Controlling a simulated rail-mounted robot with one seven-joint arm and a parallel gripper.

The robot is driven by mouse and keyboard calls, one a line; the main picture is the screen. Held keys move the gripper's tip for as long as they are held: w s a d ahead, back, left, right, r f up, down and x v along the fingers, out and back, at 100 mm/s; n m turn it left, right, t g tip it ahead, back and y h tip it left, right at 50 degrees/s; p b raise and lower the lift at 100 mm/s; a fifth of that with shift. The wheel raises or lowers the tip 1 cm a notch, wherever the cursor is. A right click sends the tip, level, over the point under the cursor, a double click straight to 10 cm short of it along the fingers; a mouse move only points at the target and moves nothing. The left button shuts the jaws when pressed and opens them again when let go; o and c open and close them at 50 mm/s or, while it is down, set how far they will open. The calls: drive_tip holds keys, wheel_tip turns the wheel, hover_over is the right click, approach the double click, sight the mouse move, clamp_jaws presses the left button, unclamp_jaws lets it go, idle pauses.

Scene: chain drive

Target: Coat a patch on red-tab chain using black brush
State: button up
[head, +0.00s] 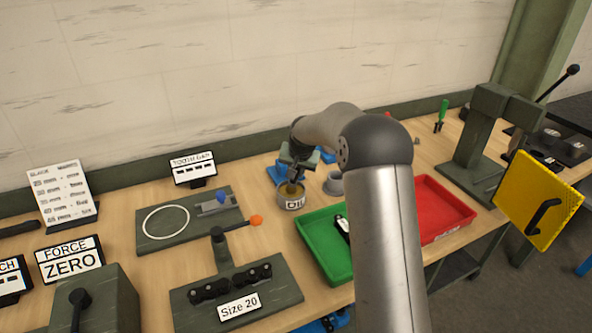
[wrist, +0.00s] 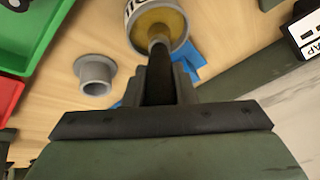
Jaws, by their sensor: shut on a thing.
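My gripper (head: 298,160) is shut on the black brush and holds it over the oil tin. In the wrist view the brush's dark handle (wrist: 159,80) stands between the fingers. Its lower end reaches into the mouth of the oil tin (wrist: 136,12), over the yellowish oil. The head view shows the tin (head: 291,202) on the bench below my gripper, its label reading OIL. Dark chain-like pieces (head: 230,284) lie on the Size 20 fixture. I can make out no red tab on them, and the red-tab chain cannot be identified in either view.
A grey flanged cup (wrist: 95,75) stands beside the tin. Blue pieces (wrist: 188,62) lie close by. The green tray (head: 318,249) and red tray (head: 450,208) are to the right in the head view. A plate with a white ring (head: 166,222) lies left of the tin.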

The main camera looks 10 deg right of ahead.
drive_tip(key=shift+r+p, duration=1.65)
drive_tip(key=shift+r, duration=1.85)
